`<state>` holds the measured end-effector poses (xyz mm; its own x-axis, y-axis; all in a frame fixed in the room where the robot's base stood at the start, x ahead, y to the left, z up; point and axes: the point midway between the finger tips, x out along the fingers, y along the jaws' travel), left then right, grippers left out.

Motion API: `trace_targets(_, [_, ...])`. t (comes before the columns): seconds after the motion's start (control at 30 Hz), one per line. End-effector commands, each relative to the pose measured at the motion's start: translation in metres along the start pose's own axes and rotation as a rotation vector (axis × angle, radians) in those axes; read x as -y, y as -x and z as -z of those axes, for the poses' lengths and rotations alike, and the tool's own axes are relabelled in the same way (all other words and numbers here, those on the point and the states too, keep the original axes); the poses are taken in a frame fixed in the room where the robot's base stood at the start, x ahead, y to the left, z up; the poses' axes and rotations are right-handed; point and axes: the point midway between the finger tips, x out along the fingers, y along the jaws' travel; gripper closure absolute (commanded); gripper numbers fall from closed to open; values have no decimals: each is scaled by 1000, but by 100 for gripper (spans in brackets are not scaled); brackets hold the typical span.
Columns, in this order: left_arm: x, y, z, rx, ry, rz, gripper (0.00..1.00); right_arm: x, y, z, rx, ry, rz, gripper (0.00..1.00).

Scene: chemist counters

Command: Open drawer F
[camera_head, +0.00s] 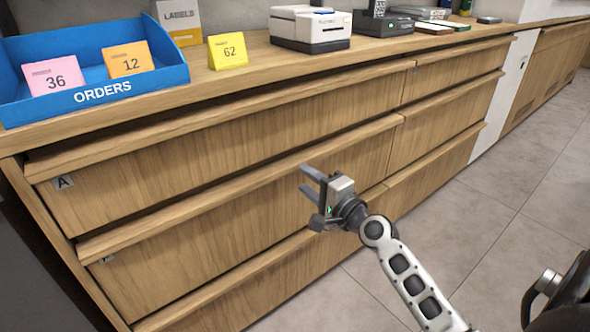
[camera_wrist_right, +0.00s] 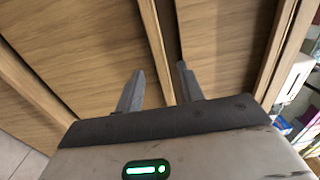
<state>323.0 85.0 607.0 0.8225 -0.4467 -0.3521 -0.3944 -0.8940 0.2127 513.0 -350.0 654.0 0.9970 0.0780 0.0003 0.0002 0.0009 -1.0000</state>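The wooden counter has two columns of drawers. The middle drawer of the left column (camera_head: 185,255) has a small tag (camera_head: 108,260) at its upper left; the letter looks like F but is partly hidden by the overhanging lip. This drawer appears shut, flush with its neighbours. My right gripper (camera_head: 304,179) is in front of the right part of its top lip, fingers pointing toward the front. In the right wrist view the fingers (camera_wrist_right: 160,80) are apart, with a wooden lip (camera_wrist_right: 155,45) running between them; contact cannot be told. My left gripper is not in view.
Drawer A (camera_head: 230,135) is above, shut. On the countertop are a blue orders tray (camera_head: 130,85) with numbered cards, a yellow card (camera_head: 228,51), a labels box (camera_head: 181,20) and a white printer (camera_head: 310,28). Tiled floor (camera_head: 480,225) is clear to the right.

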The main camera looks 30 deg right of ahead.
Motion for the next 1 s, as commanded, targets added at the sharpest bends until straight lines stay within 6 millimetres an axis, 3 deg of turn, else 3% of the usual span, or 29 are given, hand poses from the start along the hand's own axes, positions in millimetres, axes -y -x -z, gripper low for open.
trace_targets(0.1, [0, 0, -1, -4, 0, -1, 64, 0, -23, 0, -1, -2, 3, 62])
trace_targets(0.3, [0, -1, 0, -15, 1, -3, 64, -1, -46, 0, 1, -1, 0, 62])
trace_targets(0.67, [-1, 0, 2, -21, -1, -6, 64, -1, -51, 0, 1, 1, -2, 62])
trace_targets(0.8, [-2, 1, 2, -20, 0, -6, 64, -1, -51, 0, 0, 1, -1, 96])
trace_targets(0.83, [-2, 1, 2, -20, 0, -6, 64, -1, -51, 0, 0, 1, -1, 100])
trace_targets(1.0, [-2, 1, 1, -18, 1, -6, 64, -1, -51, 0, 0, 1, -1, 100])
